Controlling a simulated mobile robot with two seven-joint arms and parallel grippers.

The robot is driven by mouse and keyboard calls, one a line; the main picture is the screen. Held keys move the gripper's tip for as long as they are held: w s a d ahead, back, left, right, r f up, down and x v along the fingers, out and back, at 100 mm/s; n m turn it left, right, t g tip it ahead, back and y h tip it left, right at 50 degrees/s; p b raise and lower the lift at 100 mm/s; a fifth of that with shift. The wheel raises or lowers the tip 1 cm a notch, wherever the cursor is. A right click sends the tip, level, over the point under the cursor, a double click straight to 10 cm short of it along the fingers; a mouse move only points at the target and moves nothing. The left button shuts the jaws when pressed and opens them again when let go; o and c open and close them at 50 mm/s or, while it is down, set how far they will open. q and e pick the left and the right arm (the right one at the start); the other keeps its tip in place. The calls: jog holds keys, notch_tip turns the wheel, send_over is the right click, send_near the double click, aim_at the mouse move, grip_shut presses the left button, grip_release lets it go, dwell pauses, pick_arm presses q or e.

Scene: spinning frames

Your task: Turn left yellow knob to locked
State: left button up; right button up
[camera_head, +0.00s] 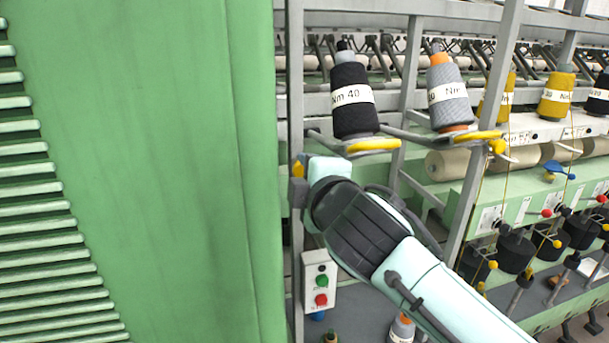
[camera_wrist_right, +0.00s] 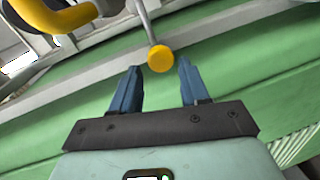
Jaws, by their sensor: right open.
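A yellow knob (camera_head: 298,169) shows at the left frame post in the head view, partly hidden by my right gripper (camera_head: 299,186). In the right wrist view the round yellow knob (camera_wrist_right: 160,59) sits at the end of a thin metal rod. My right gripper (camera_wrist_right: 160,88) is open there, with its two blue fingers apart. The knob appears in the gap between the fingertips, near their tips; I cannot tell whether either finger touches it. Another yellow knob (camera_head: 497,146) is further right on the frame. My left gripper is not in view.
A large green panel (camera_head: 150,160) fills the left side. Dark (camera_head: 353,95) and grey (camera_head: 446,92) yarn spools stand above my right arm on yellow-rimmed holders. A control box (camera_head: 319,282) with green and red buttons is below the gripper.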

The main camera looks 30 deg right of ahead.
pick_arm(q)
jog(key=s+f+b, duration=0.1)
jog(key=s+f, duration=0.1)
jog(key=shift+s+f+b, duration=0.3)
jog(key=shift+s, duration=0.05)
pick_arm(e)
jog(key=v, duration=1.1)
jog(key=shift+s, duration=0.2)
